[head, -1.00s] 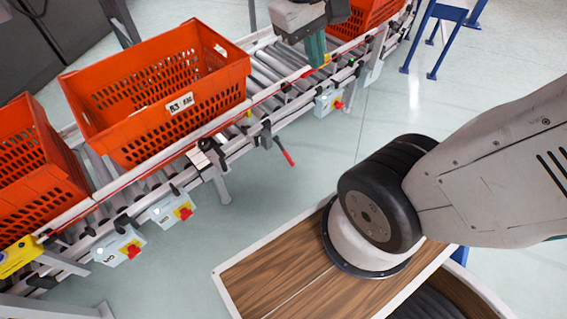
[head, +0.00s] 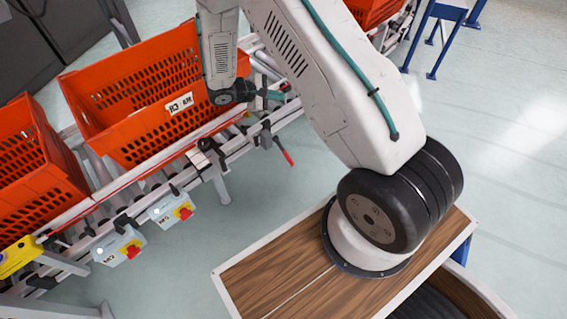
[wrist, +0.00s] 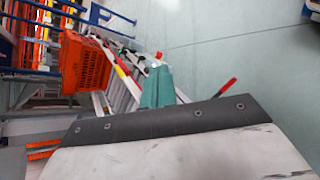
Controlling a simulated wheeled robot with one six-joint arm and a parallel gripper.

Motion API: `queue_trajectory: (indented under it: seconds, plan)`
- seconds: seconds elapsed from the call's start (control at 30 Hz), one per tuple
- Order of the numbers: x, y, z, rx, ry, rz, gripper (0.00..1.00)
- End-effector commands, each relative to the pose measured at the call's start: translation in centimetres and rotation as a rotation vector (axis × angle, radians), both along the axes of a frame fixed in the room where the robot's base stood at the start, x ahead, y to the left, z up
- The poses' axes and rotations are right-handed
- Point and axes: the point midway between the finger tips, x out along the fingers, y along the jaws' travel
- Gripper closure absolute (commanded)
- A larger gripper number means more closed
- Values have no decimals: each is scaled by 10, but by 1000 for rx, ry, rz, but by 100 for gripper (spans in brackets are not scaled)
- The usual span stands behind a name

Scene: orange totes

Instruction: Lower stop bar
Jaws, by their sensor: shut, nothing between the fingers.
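A lever with a red handle (head: 286,153) hangs off the near side of the conveyor rail, slanting down to the right. It also shows in the wrist view (wrist: 227,87), right of my fingers and apart from them. I cannot make out for certain which part is the stop bar. My gripper (head: 276,95) is above the conveyor's near rail, up and left of the red handle, mostly hidden behind my arm in the head view. In the wrist view its teal fingers (wrist: 157,87) are together and empty.
An orange tote (head: 125,150) stands on the roller conveyor beside my wrist. Another tote (head: 40,185) is at the left and a third (head: 372,10) at the back. Grey boxes with red buttons (head: 172,209) line the near rail. The floor (head: 290,205) in front is clear.

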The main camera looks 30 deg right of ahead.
Motion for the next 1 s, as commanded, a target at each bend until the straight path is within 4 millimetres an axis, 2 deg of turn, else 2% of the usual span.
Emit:
queue_trajectory:
  seconds: [0.03, 0.17, 0.3, 0.5, 0.6, 0.7, 0.8, 1.0]
  plan:
    - [0, 0, -35, -15, 36, 43, 100]
    - [-2, 0, -114, -45, 101, 160, 100]
    - [-18, 2, -200, -55, 171, 287, 100]
    - [-50, 8, -312, -37, 219, 472, 100]
    - [-48, 19, -360, -1, 168, 585, 100]
    - [-35, 34, -391, 46, 86, 681, 100]
    - [-27, 45, -406, 80, 38, 735, 100]
    - [-22, 50, -412, 97, 12, 761, 100]
